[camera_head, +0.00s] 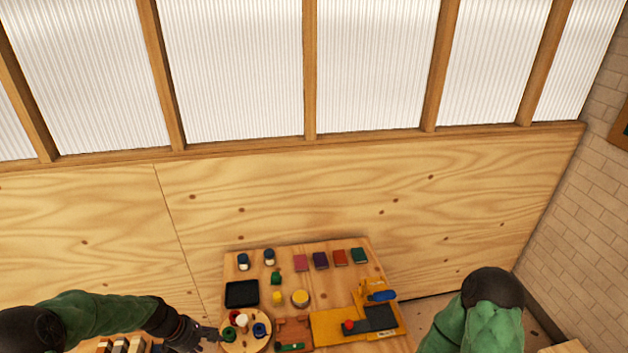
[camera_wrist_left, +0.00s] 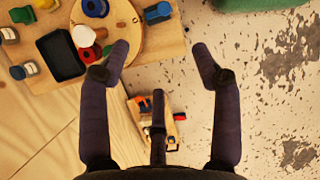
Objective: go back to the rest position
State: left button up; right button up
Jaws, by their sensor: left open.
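My left gripper (camera_head: 207,336) is at the left edge of the table, beside the round wooden board (camera_head: 245,344). In the left wrist view my left gripper (camera_wrist_left: 160,62) has its dark fingers spread wide, with nothing between them.
The wooden table (camera_head: 330,290) carries a black tray (camera_head: 242,293), small jars (camera_head: 269,257), coloured blocks (camera_head: 320,260) and a yellow-orange fixture (camera_head: 376,318). A side surface with several wooden pieces (camera_head: 120,346) is at lower left. Bare floor (camera_wrist_left: 250,75) lies beside the table.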

pick_arm(q)
jog(key=s+d+f+m+g+b, duration=0.1)
jog(key=s+d+f+m+b, duration=0.5)
jog(key=s+d+f+m, duration=1.1)
notch_tip(320, 180, down, 3)
jog(key=d+m, duration=0.2)
jog(key=shift+d, duration=0.35)
